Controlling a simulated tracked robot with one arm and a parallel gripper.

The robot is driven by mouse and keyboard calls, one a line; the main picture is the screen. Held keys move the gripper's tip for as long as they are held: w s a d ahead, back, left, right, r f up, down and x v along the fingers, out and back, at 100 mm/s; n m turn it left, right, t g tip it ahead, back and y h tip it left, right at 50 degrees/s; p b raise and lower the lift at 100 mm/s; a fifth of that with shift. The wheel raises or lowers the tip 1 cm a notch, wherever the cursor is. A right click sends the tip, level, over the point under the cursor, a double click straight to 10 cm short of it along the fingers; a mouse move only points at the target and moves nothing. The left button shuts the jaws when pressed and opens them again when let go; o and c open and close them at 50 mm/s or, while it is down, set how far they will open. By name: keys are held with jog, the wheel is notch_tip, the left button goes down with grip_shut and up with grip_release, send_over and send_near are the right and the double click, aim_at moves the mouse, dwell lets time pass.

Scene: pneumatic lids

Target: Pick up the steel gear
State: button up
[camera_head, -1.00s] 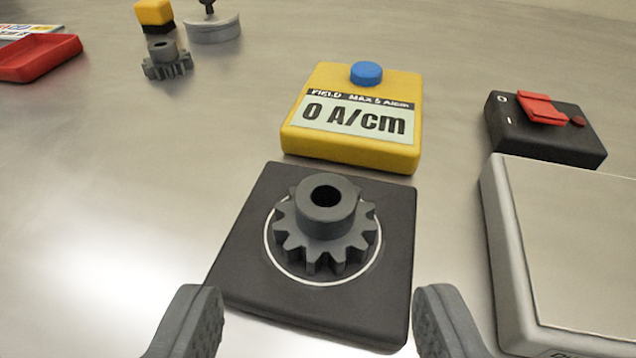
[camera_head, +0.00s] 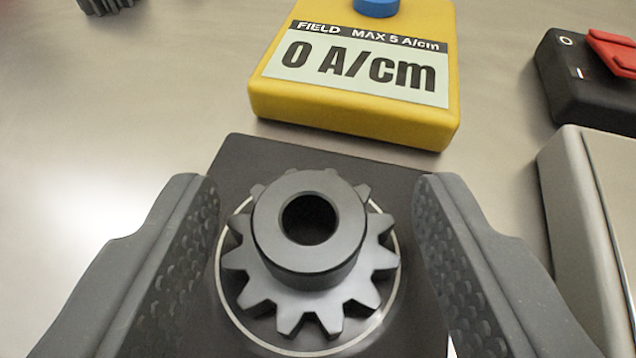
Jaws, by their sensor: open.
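The steel gear (camera_head: 308,265) is dark grey, with a raised round hub and a hole through it. It sits upright on a black square pad (camera_head: 240,165), inside a white ring. My gripper (camera_head: 315,190) is open, with one textured finger on each side of the gear. A gap shows between each finger and the gear's teeth. A second grey gear (camera_head: 104,5) is partly in view at the top left edge, mostly cut off.
A yellow field meter (camera_head: 350,75) reading "0 A/cm" stands just behind the pad. A black box with a red switch (camera_head: 590,80) and a light grey box (camera_head: 590,210) stand on the right. The metal table is clear on the left.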

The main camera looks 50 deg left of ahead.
jog(key=c, duration=0.9)
jog(key=shift+o, duration=0.2)
jog(key=shift+r, duration=0.1)
